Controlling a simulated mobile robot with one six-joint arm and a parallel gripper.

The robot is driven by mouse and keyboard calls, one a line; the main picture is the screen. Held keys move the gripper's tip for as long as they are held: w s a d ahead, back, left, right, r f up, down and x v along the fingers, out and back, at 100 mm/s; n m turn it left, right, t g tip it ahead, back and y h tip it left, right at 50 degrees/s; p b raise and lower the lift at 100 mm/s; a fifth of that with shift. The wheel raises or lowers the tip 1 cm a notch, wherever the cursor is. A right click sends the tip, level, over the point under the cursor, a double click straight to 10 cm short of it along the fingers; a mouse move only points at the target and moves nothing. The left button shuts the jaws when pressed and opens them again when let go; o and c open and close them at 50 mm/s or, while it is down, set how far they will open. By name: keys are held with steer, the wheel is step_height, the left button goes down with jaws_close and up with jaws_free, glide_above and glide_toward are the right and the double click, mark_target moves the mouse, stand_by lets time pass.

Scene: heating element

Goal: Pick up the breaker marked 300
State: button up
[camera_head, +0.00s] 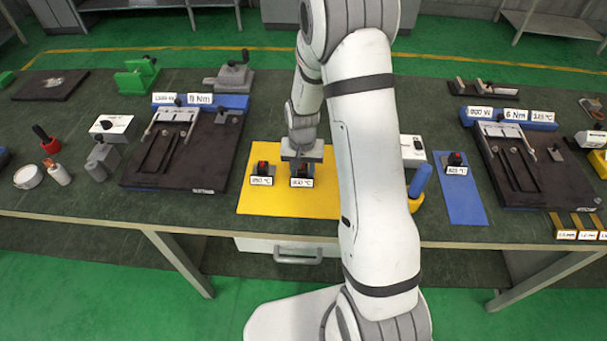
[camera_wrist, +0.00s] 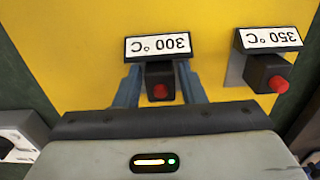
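The breaker marked 300 °C (camera_head: 303,182) stands on the yellow mat, and its white label faces front. In the wrist view its dark body and red button (camera_wrist: 161,91) sit between my two fingers, below the upside-down label (camera_wrist: 158,47). My gripper (camera_head: 302,158) is low over it from above, with a finger on each side. The fingertips are partly hidden, so I cannot tell whether they press on the body. A similar breaker marked 350 °C (camera_head: 262,177) stands just left of it. It also shows at the right of the wrist view (camera_wrist: 270,72).
The yellow mat (camera_head: 322,207) has bare room in front. A blue mat (camera_head: 463,213) with a third labelled breaker (camera_head: 456,165) lies to the right. A dark fixture (camera_head: 200,160) stands to the left. A white box (camera_head: 412,150) and a blue-handled tool (camera_head: 420,181) are beside my arm.

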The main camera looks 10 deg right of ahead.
steer(key=c, duration=0.7)
steer(key=shift+r, duration=0.1)
steer(key=shift+c, duration=0.2)
